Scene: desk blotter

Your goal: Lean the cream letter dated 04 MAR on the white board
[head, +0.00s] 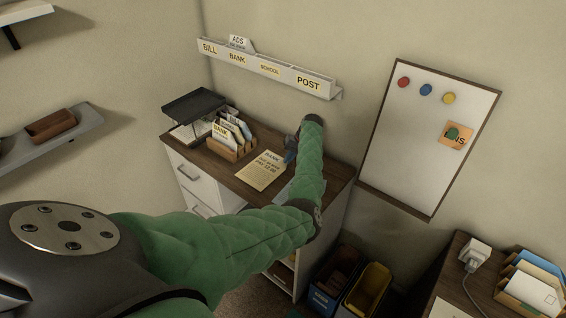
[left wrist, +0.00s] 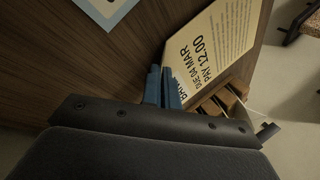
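The cream letter (head: 262,171), printed BANK, DUE 04 MAR and PAY 12.00, is on the brown cabinet top (head: 228,176). It also shows in the left wrist view (left wrist: 212,45). My left gripper (head: 291,151) is at the letter's right side, by its BANK end. Its two blue fingers (left wrist: 163,88) are close together, and one overlaps the letter's edge in the left wrist view. Whether they pinch the paper is unclear. The white board (head: 410,140) hangs on the wall to the right. My right gripper is out of view.
A wooden sorter (head: 232,149) with cards and a black tray (head: 194,106) stand behind the letter. A wall rack (head: 268,69) is labelled BILL, BANK, SCHOOL and POST. A pale-blue-edged paper (left wrist: 110,8) lies nearby. The board holds magnets and an orange note (head: 457,136); its lower part is clear.

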